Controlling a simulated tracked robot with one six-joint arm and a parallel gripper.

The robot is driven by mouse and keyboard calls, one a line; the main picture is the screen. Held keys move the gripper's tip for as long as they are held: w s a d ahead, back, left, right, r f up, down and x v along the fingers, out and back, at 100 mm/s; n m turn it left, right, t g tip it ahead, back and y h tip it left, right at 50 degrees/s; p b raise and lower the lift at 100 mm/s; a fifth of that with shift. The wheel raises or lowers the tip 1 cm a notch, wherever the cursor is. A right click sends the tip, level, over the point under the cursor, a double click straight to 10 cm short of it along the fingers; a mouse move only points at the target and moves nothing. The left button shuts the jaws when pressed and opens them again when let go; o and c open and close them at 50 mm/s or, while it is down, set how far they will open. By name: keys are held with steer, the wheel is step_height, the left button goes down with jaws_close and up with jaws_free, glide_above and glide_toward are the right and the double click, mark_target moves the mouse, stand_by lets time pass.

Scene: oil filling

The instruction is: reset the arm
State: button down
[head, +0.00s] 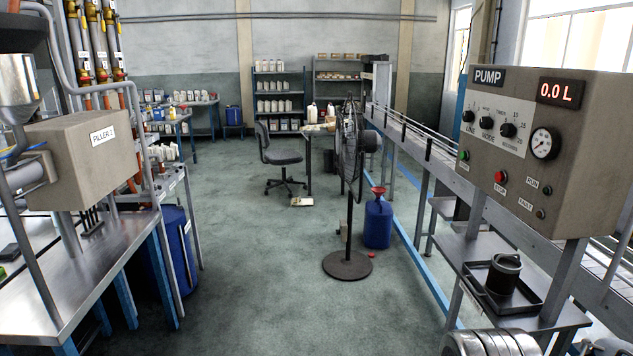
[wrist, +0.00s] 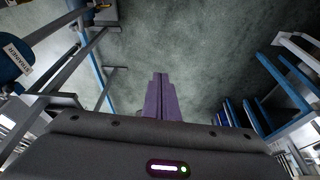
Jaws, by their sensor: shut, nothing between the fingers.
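My gripper (wrist: 158,76) shows in the wrist view, its two purple fingers together and nothing between them. The fingers point out over bare green-grey floor and touch nothing that I can see. My gripper cannot be made out in the head view.
In the head view the pump panel (head: 545,150) stands close at right, above a shelf with a black pot (head: 504,274). The Filler 2 box (head: 85,160) and metal bench (head: 75,290) are at left. A fan (head: 349,150) and blue jug (head: 378,222) stand mid-floor. Open floor lies between.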

steer(key=shift+t, duration=0.8)
steer(key=shift+s+a+r, duration=0.15)
steer(key=shift+r, duration=0.5)
steer(key=shift+s+a+r, duration=0.1)
steer(key=shift+s+r, duration=0.05)
steer(key=shift+r, duration=0.55)
steer(key=shift+s+a+r, duration=0.15)
steer(key=shift+r, duration=0.5)
